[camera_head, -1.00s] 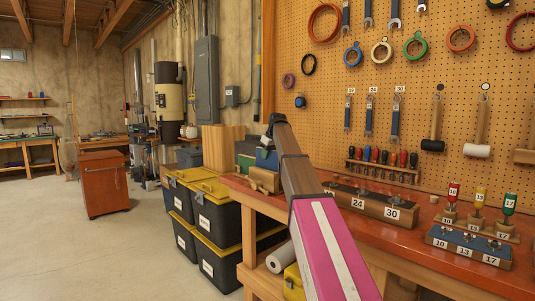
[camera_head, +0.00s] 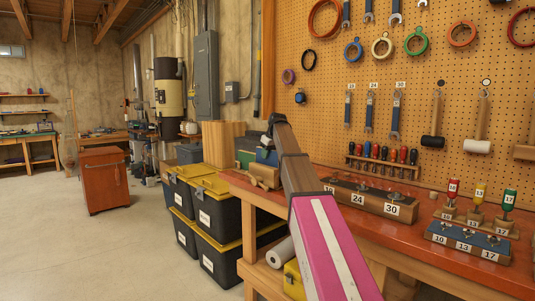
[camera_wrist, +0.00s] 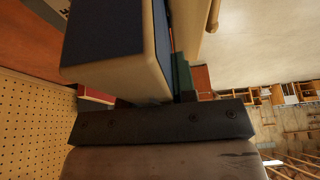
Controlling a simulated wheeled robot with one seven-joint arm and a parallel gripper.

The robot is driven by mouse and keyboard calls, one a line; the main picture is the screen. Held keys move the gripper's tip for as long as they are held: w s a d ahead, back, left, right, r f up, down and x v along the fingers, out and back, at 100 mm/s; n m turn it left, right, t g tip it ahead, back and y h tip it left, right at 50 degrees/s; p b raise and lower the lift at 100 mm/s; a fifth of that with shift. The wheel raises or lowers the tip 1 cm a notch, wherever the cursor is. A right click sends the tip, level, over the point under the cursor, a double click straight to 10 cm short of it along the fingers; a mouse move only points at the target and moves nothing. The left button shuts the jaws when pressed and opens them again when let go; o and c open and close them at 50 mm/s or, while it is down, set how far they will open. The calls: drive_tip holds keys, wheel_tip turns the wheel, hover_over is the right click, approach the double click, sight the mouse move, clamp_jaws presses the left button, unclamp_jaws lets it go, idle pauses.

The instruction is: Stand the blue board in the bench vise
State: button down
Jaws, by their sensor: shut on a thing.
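My gripper (camera_head: 268,138) reaches out over the far left end of the bench and points down. It is shut on the blue board (camera_head: 268,157), which hangs just below it. In the wrist view the board (camera_wrist: 108,28) is close and large, blue on its face with pale edges, between the dark fingers (camera_wrist: 157,101). The wooden bench vise (camera_head: 264,176) is at the bench's left end, directly below the board. A rounded wooden bar, perhaps its handle, (camera_wrist: 212,14) shows in the wrist view. Whether the board's lower edge is inside the jaws is hidden.
A green piece (camera_head: 245,159) stands beside the blue board; it also shows in the wrist view (camera_wrist: 182,76). A numbered wooden block (camera_head: 372,199) and a blue numbered rack (camera_head: 468,241) stand on the red bench. Black bins with yellow lids (camera_head: 222,222) stand left of it. Pegboard rises behind.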

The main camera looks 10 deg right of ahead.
drive_tip(key=shift+f, duration=0.7)
drive_tip(key=c, duration=0.8)
unclamp_jaws()
drive_tip(key=shift+c, duration=0.2)
drive_tip(key=shift+r, duration=0.15)
drive_tip(key=shift+r, duration=4.9)
drive_tip(key=shift+s, duration=0.1)
